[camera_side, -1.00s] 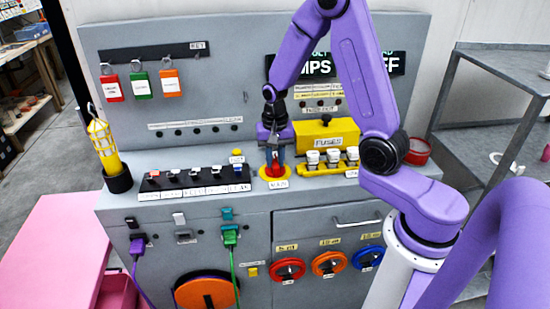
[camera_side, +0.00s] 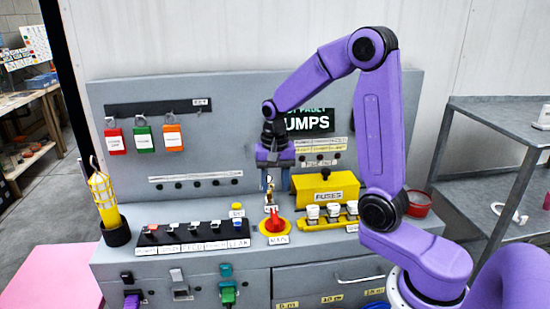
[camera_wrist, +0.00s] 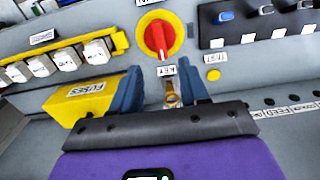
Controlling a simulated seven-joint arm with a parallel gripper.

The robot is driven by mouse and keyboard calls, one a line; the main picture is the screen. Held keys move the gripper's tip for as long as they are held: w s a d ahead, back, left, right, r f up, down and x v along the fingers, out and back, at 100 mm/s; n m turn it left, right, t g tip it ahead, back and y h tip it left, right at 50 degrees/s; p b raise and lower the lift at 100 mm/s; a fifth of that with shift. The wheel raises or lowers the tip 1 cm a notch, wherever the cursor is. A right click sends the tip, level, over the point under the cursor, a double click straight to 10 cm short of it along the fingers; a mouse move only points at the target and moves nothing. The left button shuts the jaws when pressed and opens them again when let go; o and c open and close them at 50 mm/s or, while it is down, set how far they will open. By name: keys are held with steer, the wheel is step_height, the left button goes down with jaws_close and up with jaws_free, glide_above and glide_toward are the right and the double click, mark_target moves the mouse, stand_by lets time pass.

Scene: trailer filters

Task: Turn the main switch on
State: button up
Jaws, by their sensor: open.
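The main switch (camera_side: 273,226) is a red rotary knob on a round yellow plate, with a label in front. In the wrist view the knob (camera_wrist: 158,36) has its grip in line with my fingers and a white mark at its end nearer me. My gripper (camera_side: 271,184) is above and behind the knob, apart from it. In the wrist view my blue fingers (camera_wrist: 160,92) are spread. A small brass piece (camera_wrist: 171,95) and a KEY label (camera_wrist: 166,71) show between them; I cannot tell whether the brass piece touches a finger.
The yellow fuse box (camera_side: 325,188) and white fuses (camera_side: 332,209) are close on the right. A black strip of small switches (camera_side: 192,236) is on the left. Red, green and orange tags (camera_side: 144,139) hang on the panel behind. Air above the knob is free.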

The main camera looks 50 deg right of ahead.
step_height(320, 180, up, 8)
steer(key=shift+f, duration=0.2)
stand_by(0.3)
steer(key=s+a+f+n, duration=0.3)
steer(key=s+a+n, duration=0.7)
steer(key=n, duration=0.1)
steer(key=s+a+f+n, duration=0.1)
steer(key=s+f+n, duration=0.1)
steer(key=s+n, duration=0.8)
steer(key=s, duration=0.5)
steer(key=shift+s+f+n, duration=0.2)
steer(key=shift+f+n, duration=0.15)
steer(key=shift+n, duration=0.05)
